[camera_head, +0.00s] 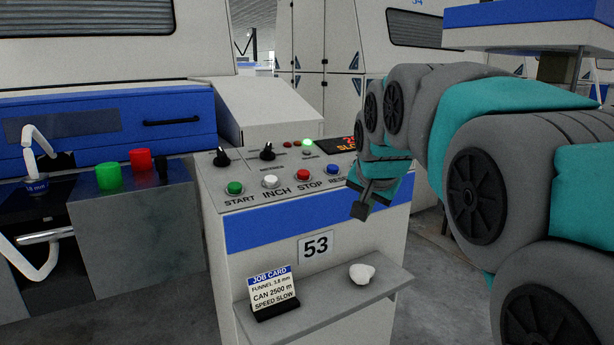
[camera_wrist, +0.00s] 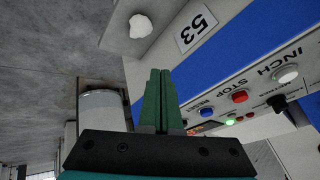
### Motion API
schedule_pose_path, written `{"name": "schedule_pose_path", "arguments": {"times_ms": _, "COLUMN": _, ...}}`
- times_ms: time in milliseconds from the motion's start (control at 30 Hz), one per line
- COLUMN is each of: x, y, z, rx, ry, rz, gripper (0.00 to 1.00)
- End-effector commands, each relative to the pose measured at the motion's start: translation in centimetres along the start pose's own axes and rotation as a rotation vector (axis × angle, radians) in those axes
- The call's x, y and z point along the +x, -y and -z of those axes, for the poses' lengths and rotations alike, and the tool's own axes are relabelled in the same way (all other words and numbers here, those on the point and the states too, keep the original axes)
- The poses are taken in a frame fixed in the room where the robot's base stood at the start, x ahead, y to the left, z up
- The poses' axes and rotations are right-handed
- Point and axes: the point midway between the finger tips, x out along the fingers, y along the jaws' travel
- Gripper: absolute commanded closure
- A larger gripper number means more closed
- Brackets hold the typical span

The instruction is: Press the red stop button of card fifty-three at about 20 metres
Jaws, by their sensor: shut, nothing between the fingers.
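The red stop button (camera_head: 305,174) sits on the sloping top of the control stand marked 53 (camera_head: 315,247), above the word STOP. It also shows in the wrist view (camera_wrist: 240,96), right of my fingers. My gripper (camera_head: 362,208) is shut and empty. In the head view it appears to the right of and below the stop button, by the panel's right front edge and partly over the RESET end. In the wrist view the shut fingers (camera_wrist: 160,80) point up the picture, apart from the button.
Beside the stop button are a white INCH button (camera_head: 270,181) and a blue button (camera_head: 333,169); a green START button (camera_head: 235,188) is further left. Black knobs and a lit green lamp (camera_head: 308,142) stand behind. A shelf below holds a job card (camera_head: 272,292) and white fluff (camera_head: 362,273).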

Motion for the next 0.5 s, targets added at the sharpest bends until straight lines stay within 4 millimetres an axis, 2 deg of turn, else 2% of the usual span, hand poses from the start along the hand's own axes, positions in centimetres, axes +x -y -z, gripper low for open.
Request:
{"name": "schedule_pose_path", "arguments": {"times_ms": 33, "x": -0.1, "y": 2.7, "z": 1.9, "rx": 0.027, "ry": -0.043, "rz": 0.044, "gripper": 1.0}}
{"name": "schedule_pose_path", "arguments": {"times_ms": 200, "x": -1.7, "y": 10.8, "z": 7.0, "rx": 0.131, "ry": -0.158, "rz": 0.192, "gripper": 1.0}}
{"name": "schedule_pose_path", "arguments": {"times_ms": 333, "x": -3.2, "y": 15.2, "z": 9.2, "rx": 0.189, "ry": -0.209, "rz": 0.287, "gripper": 1.0}}
{"name": "schedule_pose_path", "arguments": {"times_ms": 500, "x": -4.3, "y": 18.0, "z": 10.4, "rx": 0.23, "ry": -0.238, "rz": 0.354, "gripper": 1.0}}
